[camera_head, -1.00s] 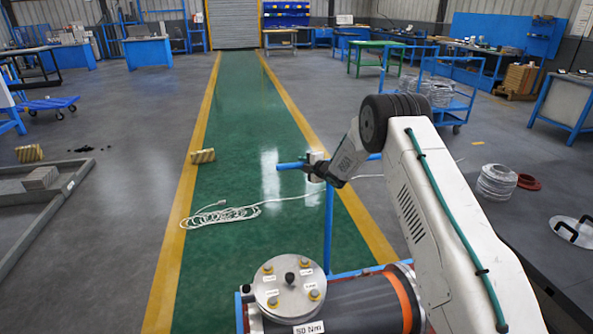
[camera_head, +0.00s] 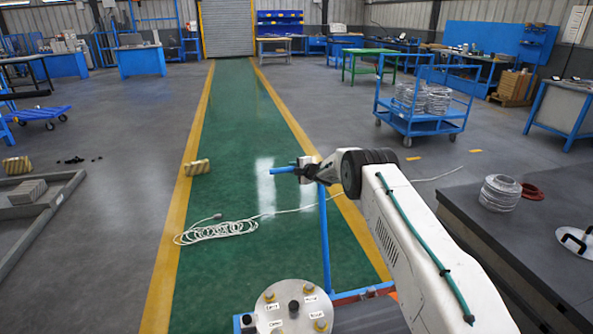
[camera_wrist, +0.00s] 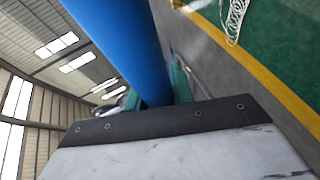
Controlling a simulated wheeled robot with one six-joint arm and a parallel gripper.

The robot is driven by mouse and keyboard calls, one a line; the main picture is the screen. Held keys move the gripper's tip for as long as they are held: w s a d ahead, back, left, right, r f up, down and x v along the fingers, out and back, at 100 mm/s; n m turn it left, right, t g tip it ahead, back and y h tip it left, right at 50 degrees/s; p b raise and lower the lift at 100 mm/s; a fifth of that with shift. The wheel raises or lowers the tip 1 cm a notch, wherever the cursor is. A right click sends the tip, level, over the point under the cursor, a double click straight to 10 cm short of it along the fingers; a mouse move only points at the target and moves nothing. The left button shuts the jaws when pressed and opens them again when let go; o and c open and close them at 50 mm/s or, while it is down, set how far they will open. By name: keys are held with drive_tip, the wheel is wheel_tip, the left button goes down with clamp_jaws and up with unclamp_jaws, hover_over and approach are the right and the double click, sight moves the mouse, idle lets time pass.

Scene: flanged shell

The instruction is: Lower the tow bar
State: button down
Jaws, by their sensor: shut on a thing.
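The tow bar is a blue upright post (camera_head: 324,235) with a short crossbar handle (camera_head: 281,170) at its top. It rises from a blue frame (camera_head: 363,294) at the bottom of the head view and still stands nearly upright. My gripper (camera_head: 304,169) is shut on the crossbar near the post's top. In the wrist view, the blue bar (camera_wrist: 118,45) runs down between my fingers, which are mostly hidden behind the dark wrist edge. The flanged shell's grey round lid (camera_head: 292,305), with several brass bolts and a black knob, shows at the bottom edge, partly cut off.
A coiled white cord (camera_head: 215,231) lies on the green lane beyond the bar. A wooden block (camera_head: 197,167) stands at the lane's left edge. A dark table (camera_head: 510,265) holding metal parts is to the right. A blue cart (camera_head: 420,122) stands further back. The lane ahead is mostly open.

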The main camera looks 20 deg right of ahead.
drive_tip(key=shift+w+d+f, duration=0.1)
drive_tip(key=shift+w+f, duration=0.15)
drive_tip(key=shift+f, duration=0.2)
drive_tip(key=shift+w+d+f, duration=0.1)
drive_tip(key=shift+w+f, duration=0.15)
drive_tip(key=shift+f, duration=0.2)
drive_tip(key=shift+a+f, duration=0.1)
drive_tip(key=c, duration=1.2)
unclamp_jaws()
drive_tip(key=shift+w+r, duration=0.1)
drive_tip(key=shift+r, duration=0.15)
drive_tip(key=shift+r, duration=0.1)
drive_tip(key=v, duration=0.8)
